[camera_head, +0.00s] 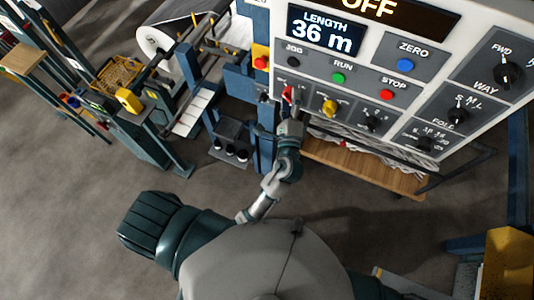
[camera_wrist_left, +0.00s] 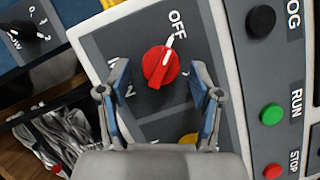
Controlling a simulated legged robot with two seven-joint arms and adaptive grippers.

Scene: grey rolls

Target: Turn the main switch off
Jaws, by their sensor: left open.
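The main switch is a red rotary knob (camera_wrist_left: 160,67) on a grey plate of the white control panel; in the head view the red knob (camera_head: 288,94) is at the panel's lower left. Its white pointer line points towards the OFF label (camera_wrist_left: 176,22). My left gripper (camera_wrist_left: 160,78) is open, with one blue-padded finger on each side of the knob and a visible gap to both. In the head view my left gripper (camera_head: 291,113) is just below the knob and partly covers its plate. The panel's top display (camera_head: 370,8) reads OFF. My right gripper is not in view.
A yellow knob (camera_head: 329,107) is close on the right. Green (camera_head: 338,78), red (camera_head: 386,95) and blue (camera_head: 405,65) buttons are on the panel. A wooden shelf (camera_head: 365,172) is below. Blue machine frames stand left; the grey floor in front is clear.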

